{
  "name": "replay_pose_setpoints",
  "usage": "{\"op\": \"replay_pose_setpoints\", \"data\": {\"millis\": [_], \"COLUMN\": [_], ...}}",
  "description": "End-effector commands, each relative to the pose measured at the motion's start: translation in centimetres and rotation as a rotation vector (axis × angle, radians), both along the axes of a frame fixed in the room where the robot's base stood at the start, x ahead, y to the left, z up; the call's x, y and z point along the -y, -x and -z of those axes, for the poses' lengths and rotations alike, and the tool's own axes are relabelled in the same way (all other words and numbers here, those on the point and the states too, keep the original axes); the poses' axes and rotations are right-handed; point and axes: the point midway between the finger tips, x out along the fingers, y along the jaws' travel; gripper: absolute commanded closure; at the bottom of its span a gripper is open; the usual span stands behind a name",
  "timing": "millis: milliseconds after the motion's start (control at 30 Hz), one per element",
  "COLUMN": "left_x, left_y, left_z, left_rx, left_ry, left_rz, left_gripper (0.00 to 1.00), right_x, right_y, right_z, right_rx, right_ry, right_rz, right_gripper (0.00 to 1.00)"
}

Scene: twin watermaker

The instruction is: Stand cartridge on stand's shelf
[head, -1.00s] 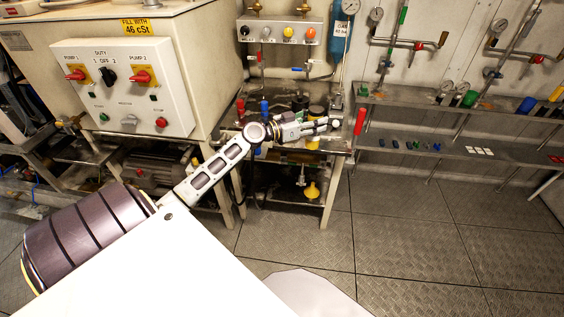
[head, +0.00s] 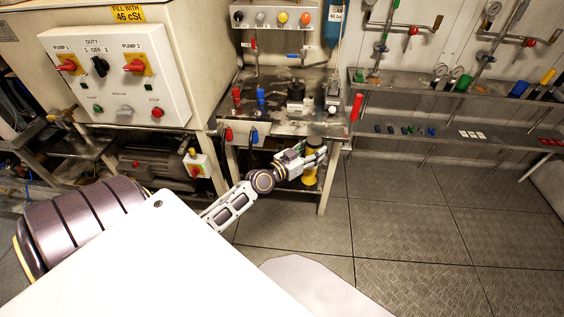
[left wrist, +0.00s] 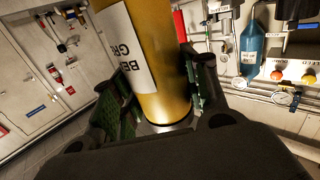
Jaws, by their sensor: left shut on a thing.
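My left gripper (head: 318,155) is shut on a yellow-gold cartridge (left wrist: 165,60) with a white label. In the left wrist view the cartridge stands between the green-padded fingers, slightly tilted in the picture, its lower end near the palm. In the head view the fingers partly hide it. The gripper is in front of the right part of a metal stand (head: 285,127), below the level of its top. I cannot tell whether the cartridge touches the stand, and its lower shelf is mostly hidden by my arm. My right gripper is not in view.
A pump control box (head: 115,75) is at left. The floor (head: 400,210) at right is clear.

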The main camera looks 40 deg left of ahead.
Motion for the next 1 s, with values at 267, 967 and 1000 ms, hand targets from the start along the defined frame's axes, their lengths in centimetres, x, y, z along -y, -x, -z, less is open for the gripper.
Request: {"op": "replay_pose_setpoints", "data": {"millis": [267,967,1000], "left_x": [2.7,8.4,8.5], "left_y": [2.5,7.3,7.4], "left_z": [2.7,7.3,7.3], "left_rx": [0.013,0.036,0.036], "left_ry": [0.007,-0.002,-0.001], "left_rz": [-0.072,-0.211,-0.213], "left_gripper": [0.93,0.93,0.93], "right_x": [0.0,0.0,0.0], "right_y": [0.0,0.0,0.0], "right_z": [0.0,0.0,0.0], "right_rx": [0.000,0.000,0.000], "right_ry": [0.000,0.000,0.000], "right_rz": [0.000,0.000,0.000], "right_gripper": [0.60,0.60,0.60]}}
